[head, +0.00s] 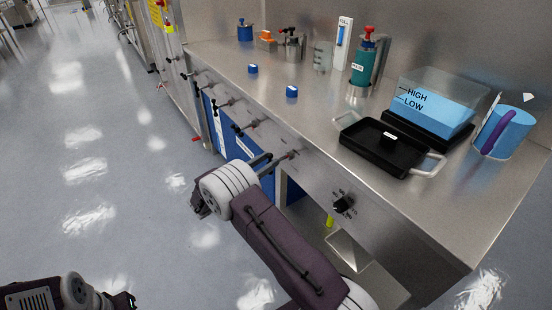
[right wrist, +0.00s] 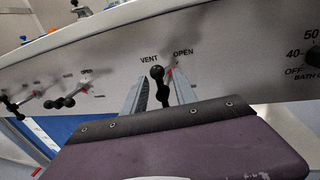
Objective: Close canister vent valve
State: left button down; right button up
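The vent valve (right wrist: 157,73) shows in the right wrist view as a black ball-ended handle on the steel panel, below the words VENT and OPEN. A small red mark lies beside it. My right gripper (right wrist: 160,86) is open, with one grey finger on each side of the handle. I cannot tell whether either finger touches it. In the head view my right gripper (head: 278,163) is at the bench's front panel, and the valve there is mostly hidden. My left gripper (head: 123,300) is at the bottom left, away from the bench; its fingers are unclear.
Other black valve handles (right wrist: 67,101) line the panel to the left. A black dial (head: 343,204) is to the right. On the bench (head: 215,55) stand a teal bottle (head: 362,70), a metal canister (head: 293,47), a black tray (head: 375,152) and a blue water bath (head: 437,105).

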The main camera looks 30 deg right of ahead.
jog(key=x, duration=0.4)
jog(key=shift+w+d+b, duration=0.1)
jog(key=shift+d+b, duration=0.15)
jog(key=shift+b, duration=0.15)
grip_shut()
